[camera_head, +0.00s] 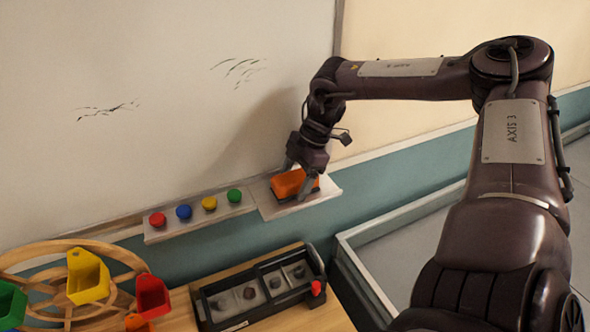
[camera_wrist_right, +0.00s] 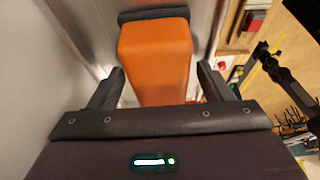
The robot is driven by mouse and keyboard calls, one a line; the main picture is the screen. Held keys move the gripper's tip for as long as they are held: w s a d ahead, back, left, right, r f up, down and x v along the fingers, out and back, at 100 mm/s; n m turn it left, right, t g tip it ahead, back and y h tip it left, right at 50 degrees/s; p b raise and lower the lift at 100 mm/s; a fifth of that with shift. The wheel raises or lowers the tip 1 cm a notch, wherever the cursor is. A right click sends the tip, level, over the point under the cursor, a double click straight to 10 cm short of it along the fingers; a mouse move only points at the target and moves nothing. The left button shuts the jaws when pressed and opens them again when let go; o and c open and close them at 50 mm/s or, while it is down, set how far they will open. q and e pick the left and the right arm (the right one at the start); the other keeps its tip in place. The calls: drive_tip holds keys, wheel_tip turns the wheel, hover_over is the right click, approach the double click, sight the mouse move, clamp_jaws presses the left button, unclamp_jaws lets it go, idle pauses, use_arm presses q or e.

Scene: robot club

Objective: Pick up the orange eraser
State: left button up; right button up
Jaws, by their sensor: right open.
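The orange eraser (camera_head: 292,184) lies on a pale tray (camera_head: 275,208) at the foot of the whiteboard, in the head view. It has a dark underside. My right gripper (camera_head: 298,183) is open, with one finger on each side of the eraser. In the right wrist view the orange eraser (camera_wrist_right: 155,60) stands between the two dark fingers of the right gripper (camera_wrist_right: 160,88), with a visible gap on both sides. My left gripper is in neither view.
A ledge (camera_head: 160,233) left of the tray holds red, blue, yellow and green round pieces. Below are a wooden table (camera_head: 335,318), a black box (camera_head: 215,315) with compartments and a wooden wheel (camera_head: 30,252) with coloured cups. The whiteboard (camera_head: 150,60) rises close behind the gripper.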

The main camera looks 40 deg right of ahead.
sight(297, 179)
drive_tip(key=c, duration=1)
drive_tip(key=shift+o, duration=0.2)
drive_tip(key=shift+r, duration=0.1)
drive_tip(key=shift+r+p, duration=0.3)
drive_tip(key=shift+p, duration=0.3)
drive_tip(key=shift+s+r+b, duration=0.1)
drive_tip(key=shift+b, duration=0.85)
drive_tip(key=r+b, duration=0.1)
drive_tip(key=r, duration=0.1)
drive_tip(key=r+b, duration=0.1)
drive_tip(key=r, duration=0.1)
drive_tip(key=s+r+b, duration=0.1)
drive_tip(key=r, duration=0.1)
drive_tip(key=shift+a+r, duration=0.2)
drive_tip(key=s+a+b, duration=0.2)
drive_tip(key=s+b, duration=0.2)
drive_tip(key=s, duration=0.5)
drive_tip(key=s+a+b, duration=0.3)
drive_tip(key=s+b, duration=0.1)
drive_tip(key=s, duration=0.5)
drive_tip(key=shift+a, duration=0.35)
